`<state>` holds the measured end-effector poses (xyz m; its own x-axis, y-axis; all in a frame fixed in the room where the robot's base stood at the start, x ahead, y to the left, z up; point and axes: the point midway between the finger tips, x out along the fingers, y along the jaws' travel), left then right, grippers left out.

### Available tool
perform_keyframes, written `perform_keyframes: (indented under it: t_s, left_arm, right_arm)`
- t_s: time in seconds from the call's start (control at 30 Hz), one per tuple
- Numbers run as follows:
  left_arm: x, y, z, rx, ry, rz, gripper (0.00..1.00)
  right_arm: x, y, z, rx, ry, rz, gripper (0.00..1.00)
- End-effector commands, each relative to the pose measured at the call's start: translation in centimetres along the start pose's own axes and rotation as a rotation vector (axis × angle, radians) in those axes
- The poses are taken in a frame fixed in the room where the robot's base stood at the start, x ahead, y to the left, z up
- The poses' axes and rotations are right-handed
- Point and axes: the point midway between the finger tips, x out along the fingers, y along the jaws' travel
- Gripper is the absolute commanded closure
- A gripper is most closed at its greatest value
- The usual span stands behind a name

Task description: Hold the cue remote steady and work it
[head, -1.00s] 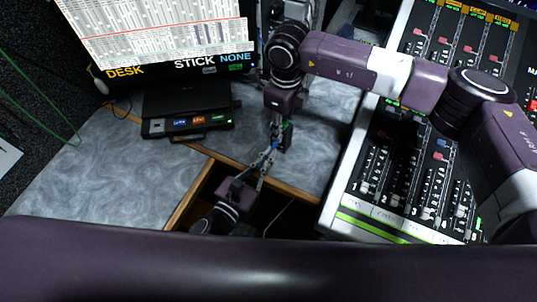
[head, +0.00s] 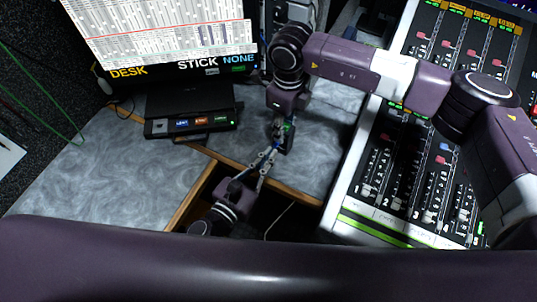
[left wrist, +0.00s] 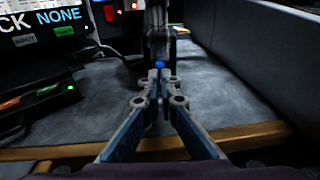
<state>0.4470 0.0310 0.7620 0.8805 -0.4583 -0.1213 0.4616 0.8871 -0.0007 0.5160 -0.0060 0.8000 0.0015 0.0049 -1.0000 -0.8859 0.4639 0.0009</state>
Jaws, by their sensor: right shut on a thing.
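The cue remote (head: 289,139) appears as a small dark upright block with a green spot, above the grey desk in the head view. My right gripper (head: 283,121) comes down from above and is shut on it; its fingers are partly hidden. My left gripper (head: 274,148) reaches up from below, its fingertips close against the remote's left side. In the left wrist view the left fingers (left wrist: 158,78) converge, tips almost together, just below a blue spot (left wrist: 159,64) on the dark thing ahead. Whether they touch it, I cannot tell.
A screen (head: 165,35) reading DESK, STICK and NONE stands at the back. Before it sits a black box (head: 190,122) with lit labels. A mixing console (head: 385,215) with faders stands at right. The desk (head: 110,175) is clear at left, with a wood-edged gap below.

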Motion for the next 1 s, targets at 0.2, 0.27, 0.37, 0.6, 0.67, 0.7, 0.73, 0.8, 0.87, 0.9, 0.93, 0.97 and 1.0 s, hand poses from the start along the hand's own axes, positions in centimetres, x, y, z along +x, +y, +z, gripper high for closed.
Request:
perform_keyframes:
  t_s: [0.2,0.27,0.37,0.6,0.67,0.7,0.73,0.8,0.87,0.9,0.93,0.97,1.0]
  left_arm:
    - [-3.2,-0.1,2.2,0.0,-0.014,-0.006,1.0]
    - [-4.4,-0.1,2.7,0.001,-0.012,-0.006,1.0]
    - [-6.1,-0.1,3.2,0.0,-0.007,-0.004,1.0]
    - [-8.4,0.0,4.1,0.0,-0.003,-0.001,1.0]
    - [-8.6,0.0,4.2,0.0,-0.003,-0.001,1.0]
    - [-8.7,0.0,4.2,0.0,-0.003,-0.001,1.0]
    - [-8.7,0.1,4.2,0.001,-0.003,-0.001,1.0]
    - [-8.7,0.1,4.2,0.001,-0.003,-0.001,1.0]
    - [-8.7,0.1,4.2,0.001,-0.003,-0.001,1.0]
    - [-8.7,0.1,4.2,0.001,-0.003,-0.001,1.0]
    - [-8.7,0.1,4.2,0.001,-0.002,-0.001,1.0]
    - [-8.7,0.1,4.2,0.001,-0.002,-0.001,1.0]
    - [-8.7,0.1,4.2,0.001,-0.002,0.0,1.0]
  right_arm:
    - [0.7,-0.2,-0.6,0.005,0.015,-0.002,0.98]
    - [0.7,-0.1,-0.6,0.004,0.015,-0.001,0.98]
    - [0.7,-0.1,-0.6,0.004,0.016,0.0,0.98]
    - [0.8,0.0,-0.6,0.003,0.017,0.002,0.98]
    - [0.8,0.0,-0.6,0.002,0.018,0.003,0.98]
    - [0.8,0.1,-0.6,0.002,0.018,0.003,0.98]
    - [0.8,0.1,-0.6,0.002,0.018,0.003,0.98]
    - [0.8,0.1,-0.6,0.002,0.018,0.004,0.98]
    - [0.8,0.1,-0.6,0.002,0.018,0.004,0.98]
    - [0.8,0.1,-0.6,0.002,0.018,0.004,0.98]
    - [0.8,0.1,-0.6,0.002,0.018,0.004,0.98]
    - [0.8,0.1,-0.6,0.002,0.018,0.004,0.98]
    - [0.8,0.1,-0.6,0.001,0.018,0.005,0.98]
